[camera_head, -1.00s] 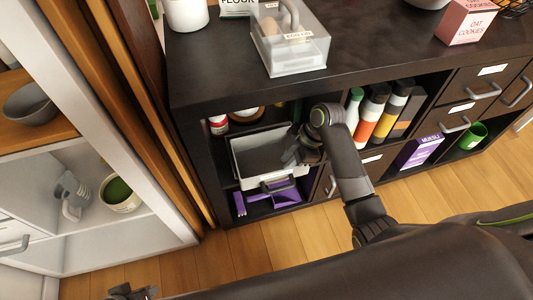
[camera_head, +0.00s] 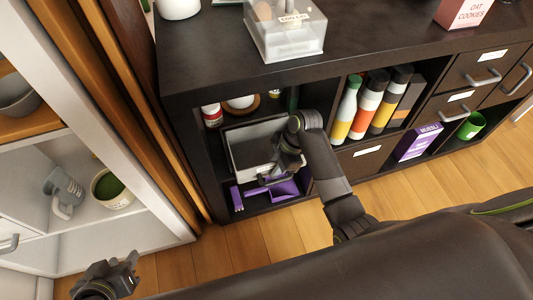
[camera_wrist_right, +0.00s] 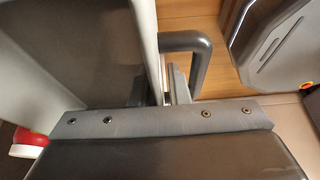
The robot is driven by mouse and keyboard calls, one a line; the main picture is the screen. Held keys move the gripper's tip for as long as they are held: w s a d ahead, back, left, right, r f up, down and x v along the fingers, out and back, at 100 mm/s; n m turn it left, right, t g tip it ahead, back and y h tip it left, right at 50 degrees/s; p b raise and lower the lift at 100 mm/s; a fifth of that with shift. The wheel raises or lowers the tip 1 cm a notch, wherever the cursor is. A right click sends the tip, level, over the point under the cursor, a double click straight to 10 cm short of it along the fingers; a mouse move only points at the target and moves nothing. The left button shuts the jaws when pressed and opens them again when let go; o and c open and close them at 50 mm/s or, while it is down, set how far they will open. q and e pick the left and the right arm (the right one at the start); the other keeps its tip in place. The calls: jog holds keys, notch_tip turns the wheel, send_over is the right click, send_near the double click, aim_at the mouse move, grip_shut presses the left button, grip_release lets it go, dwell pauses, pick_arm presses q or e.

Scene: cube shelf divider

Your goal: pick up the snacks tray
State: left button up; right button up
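A light grey open tray (camera_head: 237,150) with a darker inside sits in the left cubby of the dark shelf; no label on it is readable. I take it as the snacks tray. My right gripper (camera_head: 285,170) is at its front right, pointing down and covering part of its front. In the right wrist view the tray's pale rim (camera_wrist_right: 148,35) runs down to the fingers (camera_wrist_right: 174,85), with a dark handle (camera_wrist_right: 190,42) just beyond. I cannot tell whether they grip the rim. My left gripper (camera_head: 107,278) is at the bottom left, away from the tray; its opening is unclear.
A purple dustpan-like thing (camera_head: 245,198) lies below the tray. Jars (camera_head: 212,115) stand behind it. Bottles (camera_head: 370,105) fill the cubby to the right. A clear egg box (camera_head: 285,35) is on the shelf top. A white cabinet (camera_head: 130,225) stands left. The wooden floor in front is clear.

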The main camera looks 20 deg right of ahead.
jog(key=shift+f, duration=0.1)
grip_shut()
dwell(1.5)
